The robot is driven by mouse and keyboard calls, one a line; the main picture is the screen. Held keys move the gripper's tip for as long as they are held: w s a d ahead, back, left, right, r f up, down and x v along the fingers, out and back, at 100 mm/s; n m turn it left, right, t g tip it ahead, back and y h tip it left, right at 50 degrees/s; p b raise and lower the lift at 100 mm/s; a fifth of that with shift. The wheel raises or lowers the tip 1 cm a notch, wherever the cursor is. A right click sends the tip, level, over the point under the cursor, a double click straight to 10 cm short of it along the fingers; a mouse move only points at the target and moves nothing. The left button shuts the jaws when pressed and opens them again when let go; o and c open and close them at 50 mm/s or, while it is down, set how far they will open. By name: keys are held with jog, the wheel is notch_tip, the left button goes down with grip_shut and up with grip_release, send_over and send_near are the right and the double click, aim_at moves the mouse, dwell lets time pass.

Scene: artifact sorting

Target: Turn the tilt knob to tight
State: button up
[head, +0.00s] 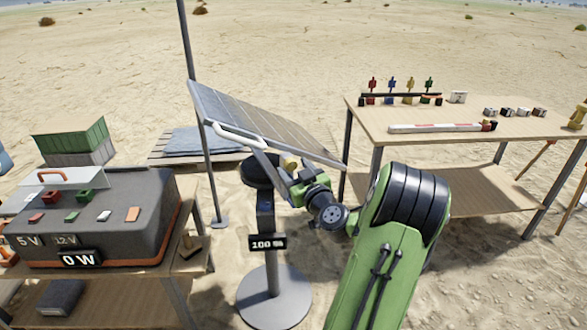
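A tilted solar panel (262,122) stands on a grey post with a round base (272,296) in the middle of the head view. A dark round mount (258,171) joins the panel to the post. A small yellowish part (289,162) shows under the panel's lower edge; it may be the tilt knob, but I cannot be sure. My gripper (291,176) is right beside it, close under the panel, reaching in from the right. Its fingers are too small and partly hidden, so I cannot tell whether they touch or grip the knob. A sign on the post (267,242) reads 100 %.
At left, a table holds a grey power box (100,215) whose display (80,259) reads 0 W. At right, a wooden table (450,125) carries small coloured pieces. A thin pole (200,110) stands left of the panel. A pallet (195,142) lies behind on open sand.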

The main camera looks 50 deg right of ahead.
jog(key=c, duration=1)
jog(key=shift+w, duration=0.1)
jog(key=m, duration=0.4)
jog(key=shift+m, duration=0.4)
jog(key=m, duration=0.4)
jog(key=shift+a+m, duration=0.1)
jog(key=shift+m, duration=0.2)
jog(key=m, duration=0.4)
jog(key=shift+r+m, duration=0.1)
jog(key=shift+m, duration=0.2)
jog(key=shift+m+p, duration=0.7)
jog(key=shift+m, duration=1.2)
